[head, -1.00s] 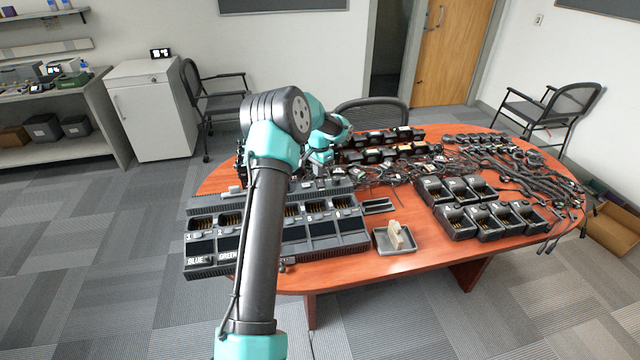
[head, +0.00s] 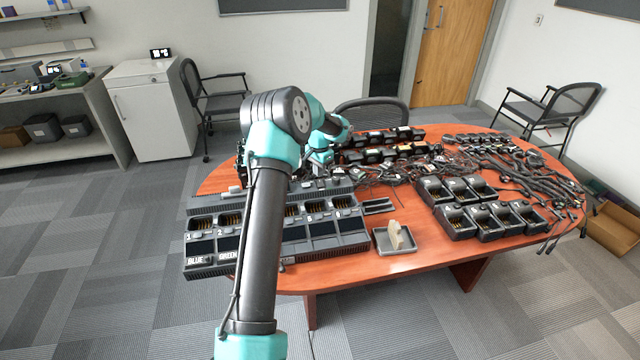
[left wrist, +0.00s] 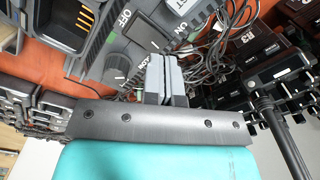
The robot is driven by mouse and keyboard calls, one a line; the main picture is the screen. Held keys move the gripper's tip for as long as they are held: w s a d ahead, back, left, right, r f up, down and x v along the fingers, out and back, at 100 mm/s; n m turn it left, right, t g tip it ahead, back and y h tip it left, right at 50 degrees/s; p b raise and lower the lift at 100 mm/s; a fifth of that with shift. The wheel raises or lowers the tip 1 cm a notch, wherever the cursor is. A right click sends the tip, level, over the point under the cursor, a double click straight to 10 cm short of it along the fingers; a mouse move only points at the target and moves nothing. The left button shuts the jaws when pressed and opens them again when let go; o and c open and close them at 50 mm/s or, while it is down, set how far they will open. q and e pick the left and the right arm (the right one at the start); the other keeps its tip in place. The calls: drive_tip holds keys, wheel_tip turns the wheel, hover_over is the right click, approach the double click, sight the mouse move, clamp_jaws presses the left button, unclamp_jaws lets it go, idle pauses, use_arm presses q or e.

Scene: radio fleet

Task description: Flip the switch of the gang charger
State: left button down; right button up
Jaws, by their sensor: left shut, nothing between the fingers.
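The gang charger (head: 213,268) is a long dark grey unit along the table's left front, with bays marked BLUE and GREEN. My left arm hides part of it. In the head view the gripper (head: 319,170) is small, above the charger's back side. My right gripper is not in view.
A small tray (head: 397,250) with a pale item stands right of the charger. Single chargers (head: 470,224) stand further right. Radios (head: 380,155) and tangled cables lie behind, close to my left gripper. Bare table shows at the front.

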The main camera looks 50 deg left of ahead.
use_arm(q)
drive_tip(key=shift+f, duration=1.25)
idle(0.9)
drive_tip(key=shift+r, duration=3.55)
